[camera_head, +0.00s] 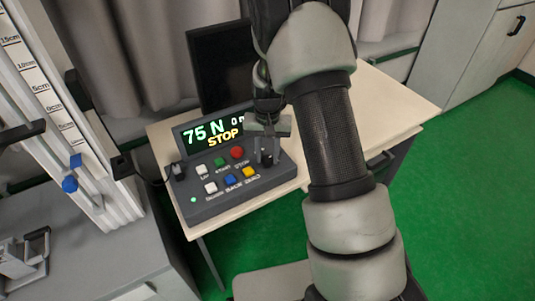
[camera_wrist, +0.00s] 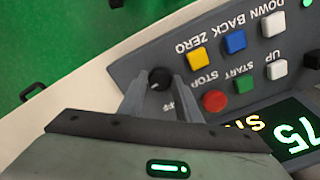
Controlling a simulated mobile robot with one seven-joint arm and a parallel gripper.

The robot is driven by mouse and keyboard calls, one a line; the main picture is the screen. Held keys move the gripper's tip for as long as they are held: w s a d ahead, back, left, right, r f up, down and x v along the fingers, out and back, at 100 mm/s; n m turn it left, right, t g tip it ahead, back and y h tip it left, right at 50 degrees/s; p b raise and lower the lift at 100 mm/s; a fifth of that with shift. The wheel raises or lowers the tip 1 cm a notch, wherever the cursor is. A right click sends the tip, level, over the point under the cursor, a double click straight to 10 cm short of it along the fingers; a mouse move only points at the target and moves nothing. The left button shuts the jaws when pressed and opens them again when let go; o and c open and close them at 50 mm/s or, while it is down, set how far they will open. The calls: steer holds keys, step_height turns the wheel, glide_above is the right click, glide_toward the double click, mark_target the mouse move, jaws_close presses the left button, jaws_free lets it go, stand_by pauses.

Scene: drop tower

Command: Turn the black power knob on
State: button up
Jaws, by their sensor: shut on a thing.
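The black power knob (camera_wrist: 159,77) sits on the sloped face of a dark grey control box (camera_head: 215,210), at the end near the red and yellow buttons. In the wrist view it is between the two grey fingers of my gripper (camera_wrist: 158,84), which is shut on it. In the head view the knob (camera_head: 266,158) shows below my gripper (camera_head: 267,140), partly covered. Part of a label, seemingly "OFF", shows between the fingers. The display (camera_head: 212,133) is lit with "75 N" and "STOP".
Near the knob are a red button (camera_head: 237,152), a yellow button (camera_head: 249,172), and green, blue and white buttons. The box stands on a pale table (camera_head: 395,100). A dark monitor (camera_head: 218,65) stands behind it. A tower with a scale (camera_head: 50,95) is at left.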

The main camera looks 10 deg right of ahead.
mark_target(268, 158)
steer(key=shift+m, duration=1)
steer(key=o, duration=1.1)
steer(key=shift+c, duration=0.2)
step_height(268, 158, up, 18)
steer(key=p, duration=0.2)
steer(key=shift+f, duration=0.25)
